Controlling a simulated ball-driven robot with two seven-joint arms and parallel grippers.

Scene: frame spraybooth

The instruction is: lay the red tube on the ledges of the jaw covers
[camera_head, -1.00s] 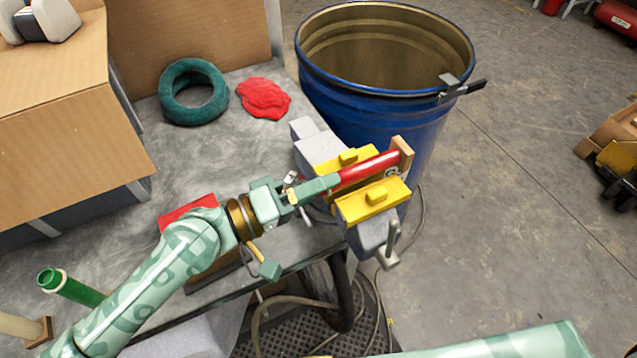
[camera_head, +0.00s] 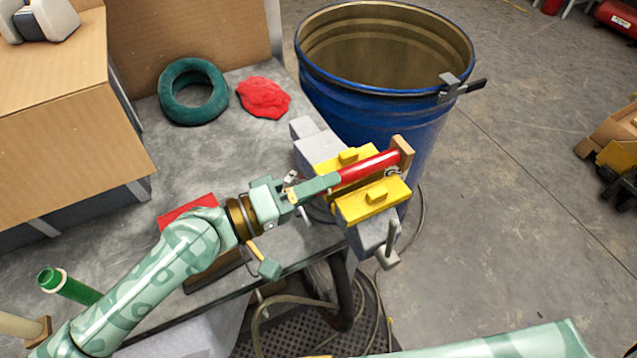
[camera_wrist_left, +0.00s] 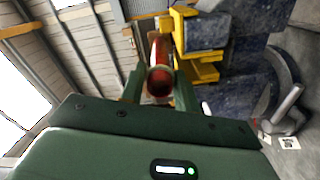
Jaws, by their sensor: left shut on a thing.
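The red tube (camera_head: 368,168) lies between the two yellow jaw covers on the grey vise. The far jaw cover (camera_head: 347,161) and the near jaw cover (camera_head: 372,200) stand on either side of it. My left gripper (camera_head: 330,184) is shut on the tube's near end. In the left wrist view the open end of the red tube (camera_wrist_left: 160,82) shows between my fingers, and the yellow covers (camera_wrist_left: 200,55) are to its right. Whether the tube touches the ledges cannot be told. My right gripper is not in view.
The grey vise (camera_head: 368,234) is at the bench's front corner. A blue drum (camera_head: 400,110) stands close behind it. A teal ring (camera_head: 193,92) and a red cloth (camera_head: 263,98) lie on the bench.

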